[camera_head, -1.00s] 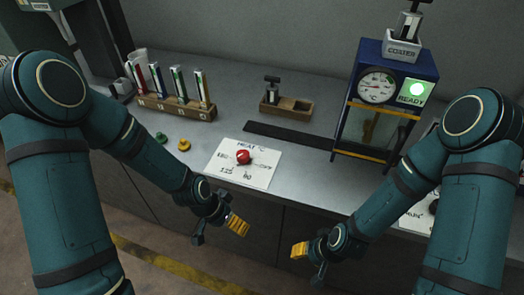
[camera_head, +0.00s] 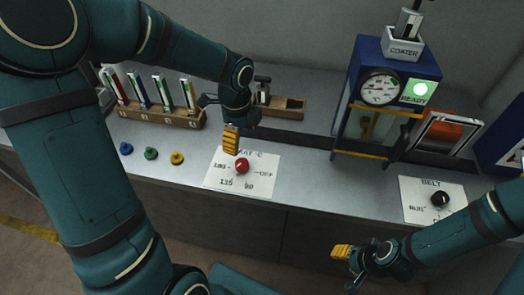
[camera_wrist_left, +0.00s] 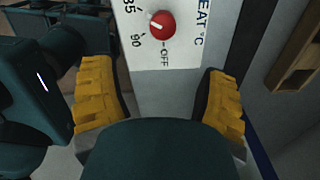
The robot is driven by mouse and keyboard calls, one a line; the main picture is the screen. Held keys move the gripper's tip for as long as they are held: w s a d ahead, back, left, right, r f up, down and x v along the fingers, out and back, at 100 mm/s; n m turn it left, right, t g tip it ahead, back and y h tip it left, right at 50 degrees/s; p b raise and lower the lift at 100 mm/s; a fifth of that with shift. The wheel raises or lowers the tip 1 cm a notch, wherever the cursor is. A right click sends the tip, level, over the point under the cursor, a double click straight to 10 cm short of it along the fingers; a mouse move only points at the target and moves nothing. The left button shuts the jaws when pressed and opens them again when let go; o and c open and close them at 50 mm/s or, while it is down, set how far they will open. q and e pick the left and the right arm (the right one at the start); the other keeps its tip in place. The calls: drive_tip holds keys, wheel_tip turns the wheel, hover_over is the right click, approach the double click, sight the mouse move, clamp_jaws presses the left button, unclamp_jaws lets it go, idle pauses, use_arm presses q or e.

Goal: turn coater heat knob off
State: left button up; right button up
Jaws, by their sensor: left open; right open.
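The red heat knob (camera_head: 242,166) sits on a white dial plate (camera_head: 215,183) marked HEAT °C, with 180, 135, 90 and OFF around it. In the left wrist view the knob (camera_wrist_left: 161,24) shows a pale pointer line toward its left side, away from the OFF mark; the exact setting is hard to read. My left gripper (camera_head: 230,140) is above the plate's back edge, just behind the knob, with fingers downward. It is open and empty, and the knob lies beyond its fingertips. My right gripper (camera_head: 345,254) is open and empty in front of the bench edge.
The blue coater (camera_head: 399,57) with a gauge and a lit green READY light stands at the back right. A BELT plate with a black knob (camera_head: 440,199) is at right. Yellow (camera_head: 177,158), green (camera_head: 151,154) and blue (camera_head: 126,149) buttons and a sample rack (camera_head: 165,119) are at left.

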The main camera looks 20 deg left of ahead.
sight(242, 163)
use_arm(q)
drive_tip(key=shift+m, duration=0.3)
drive_tip(key=f+b, duration=0.2)
drive_tip(key=f, duration=0.4)
drive_tip(key=f+b, duration=0.2)
drive_tip(key=f, duration=0.4)
drive_tip(key=shift+w+a+f, duration=0.15)
drive_tip(key=shift+a+f, duration=0.05)
drive_tip(key=shift+f, duration=0.1)
drive_tip(key=c, duration=1.2)
